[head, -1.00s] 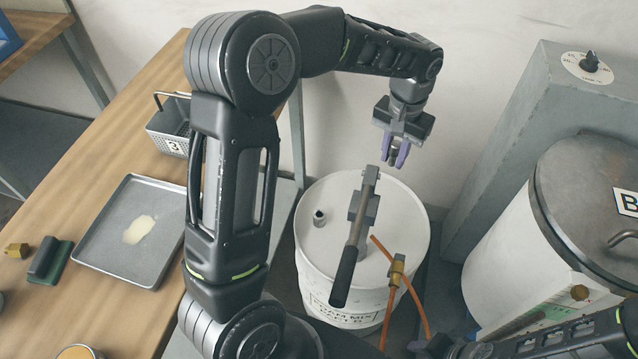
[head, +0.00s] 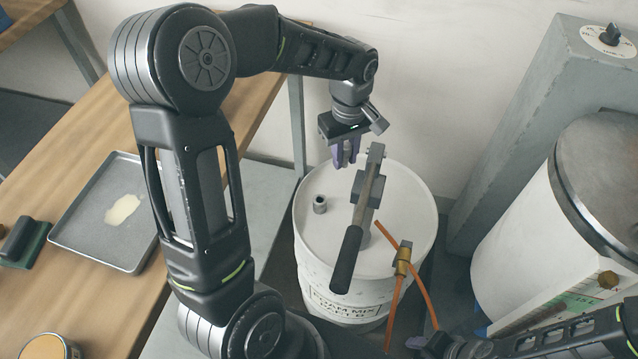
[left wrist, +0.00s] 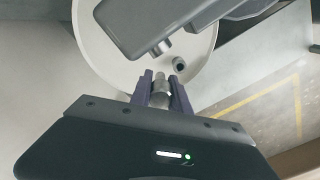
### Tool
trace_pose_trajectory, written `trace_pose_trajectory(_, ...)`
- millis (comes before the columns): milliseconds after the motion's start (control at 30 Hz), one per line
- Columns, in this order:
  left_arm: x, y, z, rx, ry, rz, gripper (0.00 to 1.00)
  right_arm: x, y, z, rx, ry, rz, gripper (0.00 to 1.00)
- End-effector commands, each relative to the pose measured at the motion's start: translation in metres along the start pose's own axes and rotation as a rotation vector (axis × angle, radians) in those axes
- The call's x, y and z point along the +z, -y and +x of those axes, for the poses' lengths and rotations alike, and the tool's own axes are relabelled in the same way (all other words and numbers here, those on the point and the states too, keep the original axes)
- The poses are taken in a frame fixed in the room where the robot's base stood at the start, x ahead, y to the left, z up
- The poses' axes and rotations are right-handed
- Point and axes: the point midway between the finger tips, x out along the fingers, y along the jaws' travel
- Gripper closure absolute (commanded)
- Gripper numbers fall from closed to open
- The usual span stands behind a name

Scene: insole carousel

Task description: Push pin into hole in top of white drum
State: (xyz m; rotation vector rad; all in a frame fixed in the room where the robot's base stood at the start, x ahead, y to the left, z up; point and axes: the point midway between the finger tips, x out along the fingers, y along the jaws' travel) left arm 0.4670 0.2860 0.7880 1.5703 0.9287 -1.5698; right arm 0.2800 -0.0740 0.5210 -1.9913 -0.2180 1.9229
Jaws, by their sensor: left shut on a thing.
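The white drum (head: 325,255) stands upright in the middle of the head view. A short grey collar with a dark opening (head: 320,204) rises from the left part of its lid; it also shows in the left wrist view (left wrist: 178,65). My left gripper (head: 346,160) points down above the far edge of the lid, beyond the collar. In the left wrist view its purple fingers (left wrist: 162,82) are shut on a small silvery pin (left wrist: 160,88), apart from the collar. The pin's lower end is hard to make out. My right gripper (head: 425,343) is small and dark at the bottom edge; its jaws are unclear.
A grey pump with a black-handled lever (head: 347,258) stands on the lid close to the left gripper. An orange hose with a brass fitting (head: 403,258) hangs at the drum's right front. A white tank (head: 520,235) stands to the right, a wooden table (head: 110,295) to the left.

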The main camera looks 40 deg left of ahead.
Motion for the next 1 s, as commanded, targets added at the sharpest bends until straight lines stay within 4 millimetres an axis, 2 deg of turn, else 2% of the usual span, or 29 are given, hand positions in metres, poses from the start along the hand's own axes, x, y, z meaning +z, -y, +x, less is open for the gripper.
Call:
trace_pose_trajectory(33, -0.004, 0.015, 0.021, 0.0, 0.0, -0.136, 1.0, 0.0, -0.007, 0.018, 0.0, 0.0, 0.0, 0.53)
trace_pose_trajectory(100, -0.008, 0.03, 0.032, 0.001, 0.0, -0.311, 1.0, 0.0, -0.011, 0.026, 0.0, -0.001, -0.001, 0.53)
trace_pose_trajectory(200, -0.011, 0.046, 0.043, 0.001, 0.001, -0.495, 1.0, 0.0, -0.013, 0.034, 0.001, -0.001, -0.001, 0.53)
trace_pose_trajectory(300, -0.012, 0.054, 0.048, 0.002, 0.001, -0.597, 1.0, 0.0, -0.015, 0.037, 0.001, -0.001, -0.001, 0.53)
trace_pose_trajectory(767, -0.012, 0.056, 0.047, 0.002, 0.002, -0.631, 1.0, 0.0, -0.014, 0.036, 0.001, -0.001, -0.001, 0.53)
trace_pose_trajectory(1000, -0.012, 0.057, 0.061, 0.001, 0.002, -0.63, 1.0, 0.0, -0.018, 0.047, 0.001, -0.001, -0.001, 0.53)
